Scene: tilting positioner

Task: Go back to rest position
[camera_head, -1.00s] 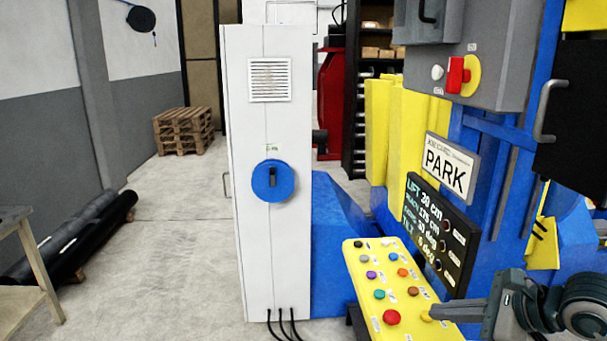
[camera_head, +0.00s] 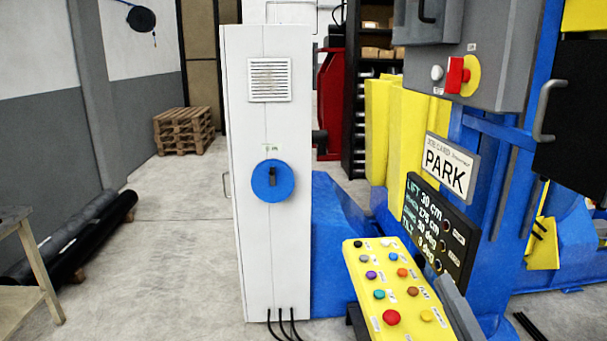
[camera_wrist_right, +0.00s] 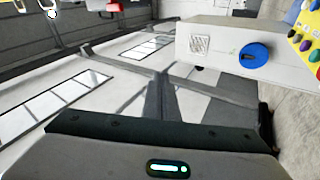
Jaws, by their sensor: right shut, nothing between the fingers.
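My right gripper (camera_head: 447,284) shows at the bottom edge of the head view as a grey diagonal piece, just right of the yellow button panel (camera_head: 363,290). In the right wrist view its narrow fingers (camera_wrist_right: 158,75) are together with nothing between them. The panel carries several coloured buttons, with a red one (camera_head: 391,317) and a yellow one (camera_head: 426,315) at its near end. Its edge also shows at the top right of the wrist view (camera_wrist_right: 294,14). My left gripper is in neither view.
A white cabinet (camera_head: 270,120) with a blue rotary switch (camera_head: 273,181) stands left of the panel. The blue machine, with its PARK sign (camera_head: 449,166) and black display (camera_head: 437,228), stands at right. Pallets (camera_head: 183,130) and black rolls (camera_head: 75,240) lie at left; floor between is clear.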

